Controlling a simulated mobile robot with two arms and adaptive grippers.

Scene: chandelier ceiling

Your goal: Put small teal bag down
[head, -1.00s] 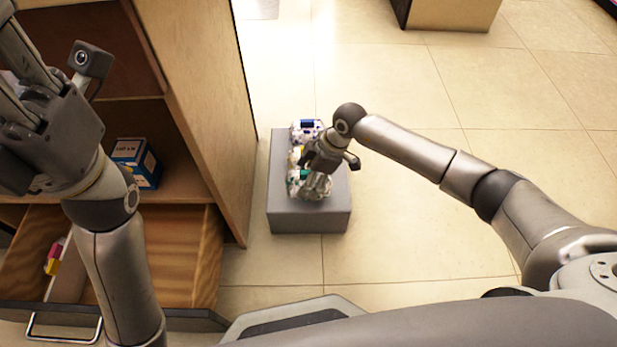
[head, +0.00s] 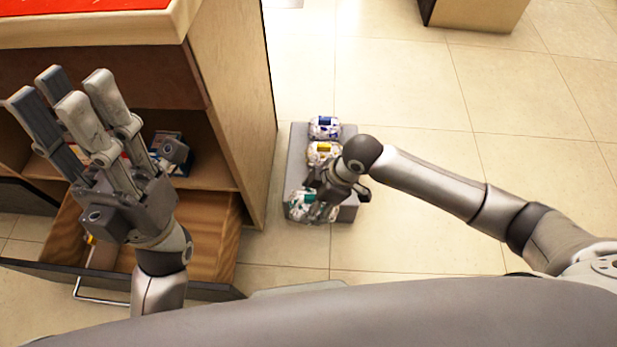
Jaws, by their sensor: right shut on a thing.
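The small teal bag (head: 299,205) is a white packet with teal marks at the near end of a grey box-like stand (head: 297,150). My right gripper (head: 322,208) is shut on it from above and covers part of it. I cannot tell whether the bag rests fully on the stand. My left gripper (head: 62,92) is raised in front of the wooden cabinet, with its fingers spread apart and nothing between them.
A yellow-marked bag (head: 320,152) and a blue-marked bag (head: 324,127) lie farther back on the stand. The wooden cabinet (head: 232,120) with an open drawer (head: 205,240) is at left.

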